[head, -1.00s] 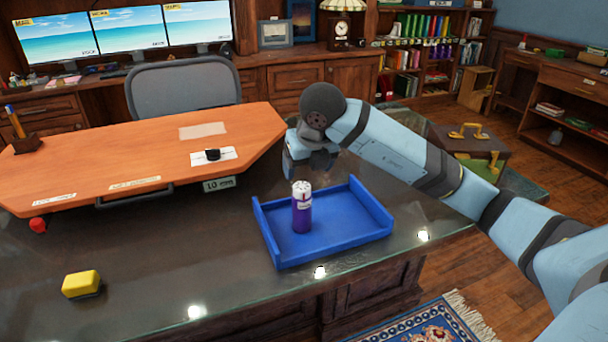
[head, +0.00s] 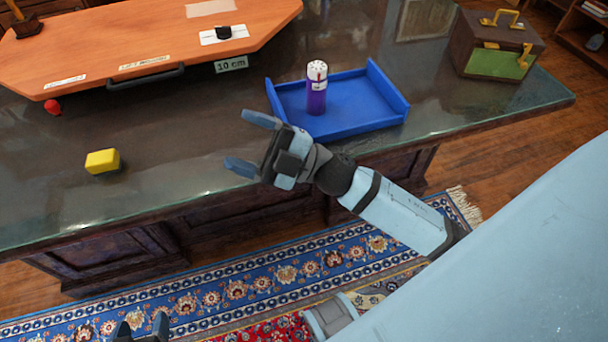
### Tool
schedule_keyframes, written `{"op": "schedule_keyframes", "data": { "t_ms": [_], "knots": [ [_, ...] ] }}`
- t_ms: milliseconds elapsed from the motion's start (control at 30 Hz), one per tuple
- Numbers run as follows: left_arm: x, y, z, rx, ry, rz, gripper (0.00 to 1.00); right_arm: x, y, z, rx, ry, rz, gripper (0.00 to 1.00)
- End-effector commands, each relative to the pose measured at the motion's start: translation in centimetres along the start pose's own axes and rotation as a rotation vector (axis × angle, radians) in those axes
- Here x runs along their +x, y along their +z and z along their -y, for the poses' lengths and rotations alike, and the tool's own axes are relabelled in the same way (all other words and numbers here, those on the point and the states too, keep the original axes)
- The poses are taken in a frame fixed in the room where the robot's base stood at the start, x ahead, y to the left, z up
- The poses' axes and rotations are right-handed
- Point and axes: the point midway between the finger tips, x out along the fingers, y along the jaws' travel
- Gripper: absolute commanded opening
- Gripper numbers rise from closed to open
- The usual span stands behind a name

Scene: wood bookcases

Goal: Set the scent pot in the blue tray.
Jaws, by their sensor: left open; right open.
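The scent pot, a purple cylinder with a white perforated top (head: 316,90), stands upright in the blue tray (head: 365,125), toward the tray's left side. The tray lies on the dark glossy desk top. My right gripper (head: 238,140) is open and empty, in front and to the left of the tray, with its fingers spread toward the left and clear of the pot. My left gripper (head: 140,328) shows only its fingertips at the bottom edge, over the rug; it is open with nothing seen between the tips.
A yellow block (head: 102,161) and a small red object (head: 53,107) are on the desk at left. An orange wooden board (head: 140,40) with a black handle covers the back left. A brown box with yellow handles (head: 497,45) stands at the right end.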

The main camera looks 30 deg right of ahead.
Motion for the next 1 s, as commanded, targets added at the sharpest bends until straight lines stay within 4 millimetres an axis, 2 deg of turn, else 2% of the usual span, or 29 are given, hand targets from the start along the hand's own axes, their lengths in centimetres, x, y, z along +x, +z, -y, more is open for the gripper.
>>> {"op": "schedule_keyframes", "data": {
  "t_ms": [33, 133, 200, 300, 400, 500, 600, 867, 1000],
  "knots": [
    [0.0, 0.0, 0.0, 0.000, 0.000, 0.000, 0.70, -1.8, 1.4, 0.9, 0.131, 0.097, 0.150, 0.76],
    [0.0, 0.0, 0.0, 0.000, 0.000, 0.000, 0.70, -6.2, 4.3, 3.6, 0.368, 0.223, 0.459, 0.76],
    [0.0, 0.0, 0.0, 0.000, 0.000, 0.000, 0.70, -9.7, 5.6, 6.6, 0.530, 0.259, 0.666, 0.76],
    [0.0, 0.0, 0.0, 0.000, 0.000, 0.000, 0.70, -13.9, 5.9, 11.1, 0.727, 0.256, 0.900, 0.76],
    [0.0, 0.0, 0.0, 0.000, 0.000, 0.000, 0.70, -16.7, 5.2, 14.4, 0.866, 0.226, 1.046, 0.76],
    [0.0, 0.0, 0.0, 0.000, 0.000, 0.000, 0.70, -18.1, 4.6, 16.2, 0.940, 0.203, 1.116, 0.76],
    [0.0, 0.0, 0.0, 0.000, 0.000, 0.000, 0.70, -18.4, 4.4, 16.7, 0.961, 0.194, 1.135, 0.76],
    [-0.2, -0.3, 0.1, 0.001, -0.003, 0.001, 0.70, -18.2, 4.3, 16.3, 0.958, 0.194, 1.134, 0.76],
    [-1.3, -2.2, 0.0, 0.004, -0.007, 0.010, 0.70, -17.4, 3.1, 14.6, 0.953, 0.193, 1.143, 0.76]
  ]
}}
